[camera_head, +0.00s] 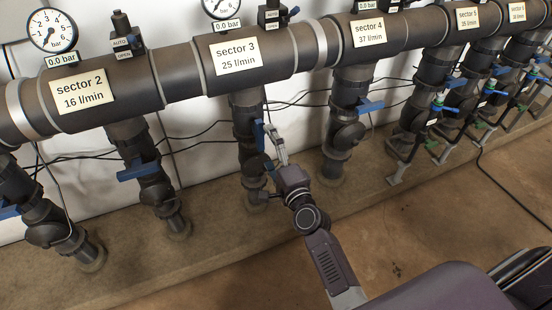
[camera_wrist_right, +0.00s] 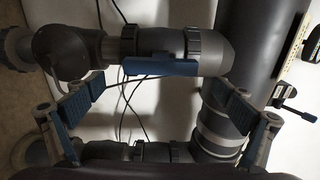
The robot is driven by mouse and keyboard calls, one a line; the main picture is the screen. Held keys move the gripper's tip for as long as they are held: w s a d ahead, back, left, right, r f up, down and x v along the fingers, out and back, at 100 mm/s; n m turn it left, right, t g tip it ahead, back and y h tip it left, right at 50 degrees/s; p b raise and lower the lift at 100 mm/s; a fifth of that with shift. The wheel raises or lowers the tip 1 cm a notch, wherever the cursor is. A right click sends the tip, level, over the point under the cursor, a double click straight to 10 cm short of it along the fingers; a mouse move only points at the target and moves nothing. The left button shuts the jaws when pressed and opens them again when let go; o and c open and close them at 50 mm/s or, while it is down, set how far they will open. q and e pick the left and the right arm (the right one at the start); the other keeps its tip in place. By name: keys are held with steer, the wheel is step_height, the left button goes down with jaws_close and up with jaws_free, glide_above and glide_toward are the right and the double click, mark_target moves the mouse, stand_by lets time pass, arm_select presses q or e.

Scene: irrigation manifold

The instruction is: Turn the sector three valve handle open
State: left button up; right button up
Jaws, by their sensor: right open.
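The sector 3 label (camera_head: 236,55) is on the thick horizontal pipe, and the sector 3 branch (camera_head: 245,117) drops below it. The blue sector three valve handle (camera_head: 259,135) shows on this branch, partly hidden by my right gripper (camera_head: 269,148). In the right wrist view the blue handle (camera_wrist_right: 160,67) lies along its pipe rather than across it. My right gripper (camera_wrist_right: 156,88) is open there, with one blue-padded finger towards each end of the handle. The handle appears beyond the fingertips; I cannot tell whether they touch it. My left gripper is not in view.
The blue sector 2 handle (camera_head: 138,170) and sector 4 handle (camera_head: 370,106) stand crosswise to their pipes. Thin black cables (camera_head: 200,138) hang along the white wall behind. More valves crowd the right. The brown floor (camera_head: 420,215) in front is mostly clear.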

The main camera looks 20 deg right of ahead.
steer(key=s, duration=0.6)
steer(key=shift+s, duration=0.25)
steer(key=shift+d, duration=0.15)
